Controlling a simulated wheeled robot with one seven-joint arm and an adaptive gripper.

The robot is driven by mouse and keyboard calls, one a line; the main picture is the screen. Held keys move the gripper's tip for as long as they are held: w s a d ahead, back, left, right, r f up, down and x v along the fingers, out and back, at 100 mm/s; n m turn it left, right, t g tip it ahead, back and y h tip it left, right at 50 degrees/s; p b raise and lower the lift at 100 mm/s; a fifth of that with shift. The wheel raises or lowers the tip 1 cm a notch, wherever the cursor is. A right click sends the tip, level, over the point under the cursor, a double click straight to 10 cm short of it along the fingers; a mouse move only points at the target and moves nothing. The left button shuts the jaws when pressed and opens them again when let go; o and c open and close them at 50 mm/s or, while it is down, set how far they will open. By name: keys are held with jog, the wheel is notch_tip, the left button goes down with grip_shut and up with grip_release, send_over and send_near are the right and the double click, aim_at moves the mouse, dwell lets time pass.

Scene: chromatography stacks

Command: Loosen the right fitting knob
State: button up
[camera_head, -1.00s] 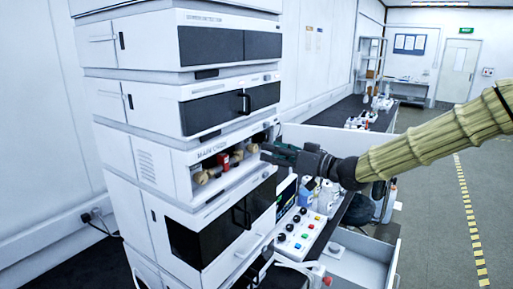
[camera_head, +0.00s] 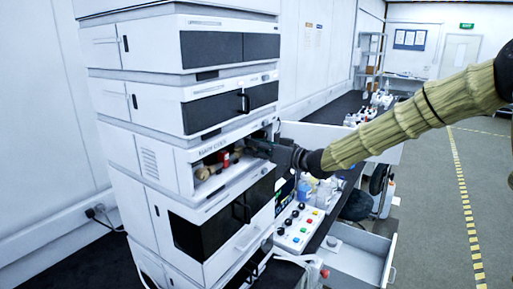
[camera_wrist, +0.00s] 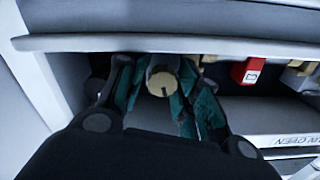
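In the wrist view, a round tan knob (camera_wrist: 161,85) with a dark mark on its face sits between the teal fingers of my gripper (camera_wrist: 162,98). The fingers stand on both sides of it. They look open; I cannot tell whether either touches the knob. In the head view, my gripper (camera_head: 259,148) reaches into the right end of the open bay of the module (camera_head: 150,165), and hides the knob there. Another tan knob (camera_head: 202,172) shows at the bay's left end, with a red part (camera_head: 223,158) to its right.
More closed modules are stacked above and below the bay. The bay's lip (camera_wrist: 180,44) runs close by my fingers in the wrist view. A control box with coloured buttons (camera_head: 298,227) and an open drawer (camera_head: 350,262) stand right of the stack.

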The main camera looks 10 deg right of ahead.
jog(key=shift+s+d+r, duration=0.1)
jog(key=c, duration=0.3)
jog(key=shift+r, duration=0.1)
jog(key=shift+c, duration=0.5)
jog(key=shift+b, duration=0.4)
jog(key=shift+f+n+b, duration=0.25)
jog(key=shift+n+b, duration=0.75)
jog(key=shift+b, duration=0.2)
jog(key=n+b, duration=0.3)
jog(key=shift+r+b, duration=0.1)
jog(key=shift+b, duration=0.2)
jog(key=shift+r+n+b, duration=0.15)
jog(key=shift+n+b, duration=0.3)
jog(key=shift+n, duration=0.05)
